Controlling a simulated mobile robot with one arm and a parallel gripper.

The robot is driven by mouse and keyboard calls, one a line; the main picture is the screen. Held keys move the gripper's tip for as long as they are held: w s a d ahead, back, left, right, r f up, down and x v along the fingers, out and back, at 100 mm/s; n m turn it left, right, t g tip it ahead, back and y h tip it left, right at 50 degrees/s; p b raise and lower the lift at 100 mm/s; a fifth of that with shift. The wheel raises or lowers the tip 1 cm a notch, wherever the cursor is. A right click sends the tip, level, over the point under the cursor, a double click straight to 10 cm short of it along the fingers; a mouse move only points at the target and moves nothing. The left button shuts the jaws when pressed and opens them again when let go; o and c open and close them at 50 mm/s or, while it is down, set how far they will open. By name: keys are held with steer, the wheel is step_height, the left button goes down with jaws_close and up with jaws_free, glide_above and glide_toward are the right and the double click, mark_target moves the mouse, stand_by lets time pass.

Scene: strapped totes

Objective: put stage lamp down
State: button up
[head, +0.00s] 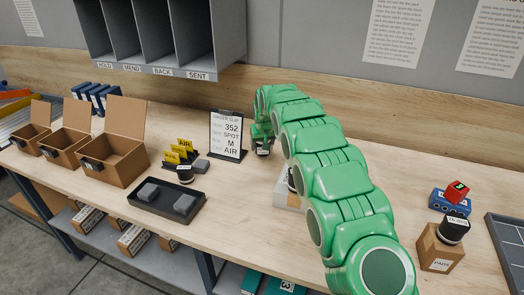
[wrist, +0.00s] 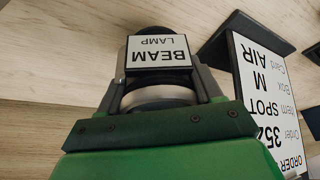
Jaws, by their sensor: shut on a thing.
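My gripper (head: 262,138) is at the back of the wooden table (head: 245,200), just right of the order card. It is shut on a black stage lamp (head: 263,149). In the wrist view the lamp's white label (wrist: 160,52) reads BEAM LAMP, upside down, between the two fingers (wrist: 160,88). The lamp is close to the tabletop; I cannot tell if it touches. The order card (head: 226,134) reads 352, SPOT, M, AIR, and it also shows in the wrist view (wrist: 270,95).
Three open brown boxes (head: 112,158) stand at left. A black tray (head: 165,208) holds two grey blocks. A dark labelled thing (head: 185,174) stands near yellow AIR cards (head: 180,152).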

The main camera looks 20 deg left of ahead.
steer(key=shift+f, duration=1.45)
steer(key=shift+f, duration=0.1)
steer(key=o, duration=1.5)
steer(key=v, duration=1.2)
